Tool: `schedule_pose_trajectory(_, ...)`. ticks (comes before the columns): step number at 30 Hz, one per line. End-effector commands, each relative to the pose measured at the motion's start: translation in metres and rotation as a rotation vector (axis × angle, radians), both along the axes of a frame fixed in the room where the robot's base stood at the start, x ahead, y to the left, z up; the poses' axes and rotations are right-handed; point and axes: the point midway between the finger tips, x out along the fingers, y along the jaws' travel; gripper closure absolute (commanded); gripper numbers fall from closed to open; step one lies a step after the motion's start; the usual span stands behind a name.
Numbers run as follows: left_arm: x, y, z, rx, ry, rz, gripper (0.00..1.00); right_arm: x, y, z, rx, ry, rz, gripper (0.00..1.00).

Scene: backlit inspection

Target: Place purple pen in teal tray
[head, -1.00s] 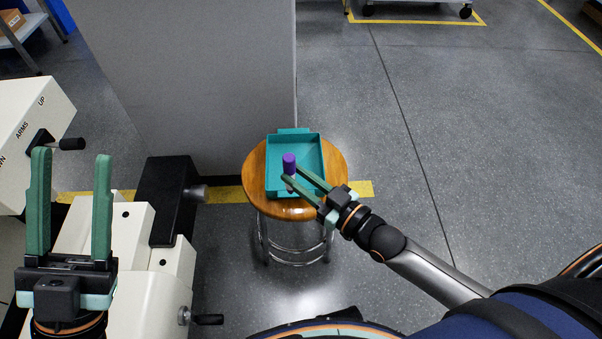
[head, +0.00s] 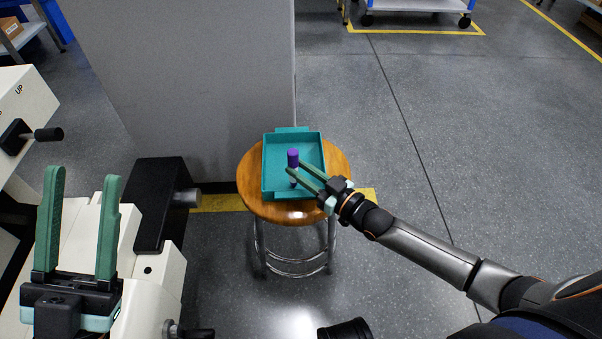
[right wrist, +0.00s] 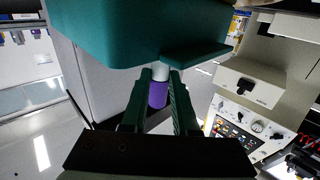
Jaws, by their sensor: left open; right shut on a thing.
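The purple pen (head: 293,157) is upright between the fingertips of my right gripper (head: 294,170). That gripper is shut on it, and the pen shows in front of the teal tray's inside in the head view. In the right wrist view the pen (right wrist: 158,94) shows purple with a pale end, between the fingers (right wrist: 160,85), close to the tray's teal side (right wrist: 110,30). The gap between pen and tray floor cannot be told. The teal tray (head: 318,150) sits on a round stool. My left gripper (head: 84,185) is open and empty, far left of the tray.
The wooden stool (head: 249,190) has metal legs and little bare top around the tray. A grey panel (head: 180,80) stands behind it. A white machine with a black block (head: 155,205) is at the left. Open floor (head: 480,150) lies to the right.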

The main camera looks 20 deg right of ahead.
Motion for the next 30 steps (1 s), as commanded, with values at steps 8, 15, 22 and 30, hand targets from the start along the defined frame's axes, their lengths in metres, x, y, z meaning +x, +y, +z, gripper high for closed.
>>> schedule_pose_trajectory(8,-0.001,-0.001,-0.002,0.01,-0.003,-0.004,0.5,0.0,0.0,-0.001,0.0,0.0,0.0,1.0)
schedule_pose_trajectory(15,-0.001,-0.002,-0.001,0.01,-0.003,-0.004,0.5,0.0,0.0,-0.001,0.0,0.0,0.0,0.48)
schedule_pose_trajectory(22,-0.001,-0.001,0.0,0.006,-0.003,-0.003,0.5,0.0,0.0,-0.001,0.0,0.0,0.0,0.43)
schedule_pose_trajectory(30,0.0,0.0,0.01,-0.004,-0.003,-0.003,0.5,-0.015,-0.008,0.002,-0.002,0.004,-0.001,0.43)
